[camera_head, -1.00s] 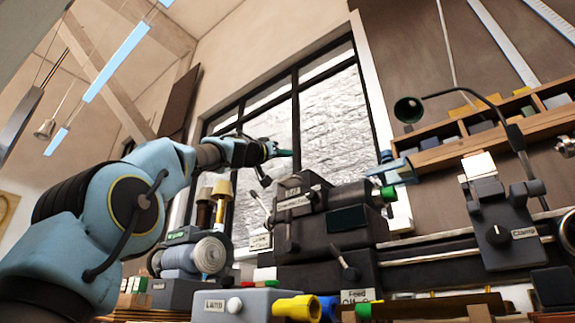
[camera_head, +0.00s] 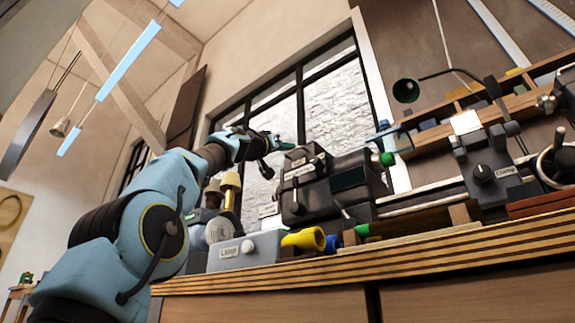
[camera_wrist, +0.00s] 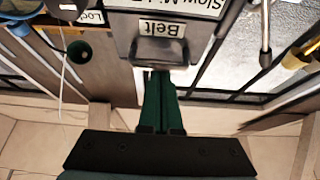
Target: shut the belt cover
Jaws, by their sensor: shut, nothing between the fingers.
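The belt cover (camera_wrist: 160,50) carries a "Belt" label and fills the upper middle of the wrist view. It belongs to the dark headstock (camera_head: 345,185) of the lathe, in the middle of the head view. How far the cover is open cannot be told. My gripper (camera_wrist: 158,74) has its green fingers together and empty, with their tips at the cover's labelled edge. Whether they touch it is unclear. In the head view my gripper (camera_head: 288,146) is just left of the headstock's top.
A grey "Lamp" box (camera_head: 245,250) and a yellow cylinder (camera_head: 303,239) lie on the bench (camera_head: 400,250) below. A "Clamp" block (camera_head: 490,172) and a green lamp shade (camera_head: 406,90) are to the right. A window (camera_head: 325,100) is behind.

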